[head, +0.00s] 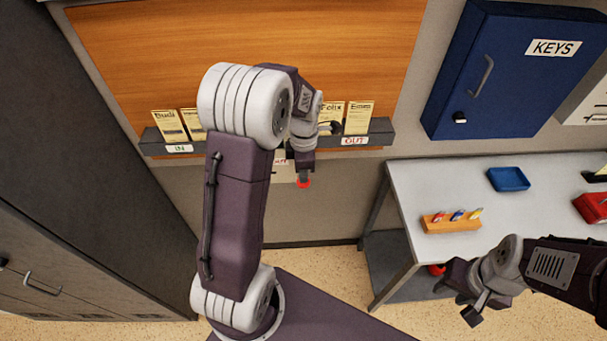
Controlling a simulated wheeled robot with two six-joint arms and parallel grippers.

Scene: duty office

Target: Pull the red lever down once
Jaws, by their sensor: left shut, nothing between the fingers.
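A small red piece (303,183), which looks like the end of the red lever, shows on the wall below the name-card board. The rest of the lever is hidden behind my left arm and gripper. My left gripper (303,169) is shut and empty, just above the red piece in the picture. I cannot tell whether they touch. A pale plate with lettering (281,171) shows partly beside the gripper. My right gripper (472,317) hangs at the lower right, in front of the table's edge, away from the lever. Its finger opening cannot be made out.
A wooden board (150,60) has a grey card ledge (380,127) with IN and OUT labels. A blue key cabinet (500,80) hangs to the right. The white table (420,185) holds a blue tray (508,179) and a wooden block (451,222). Dark lockers (60,150) stand left.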

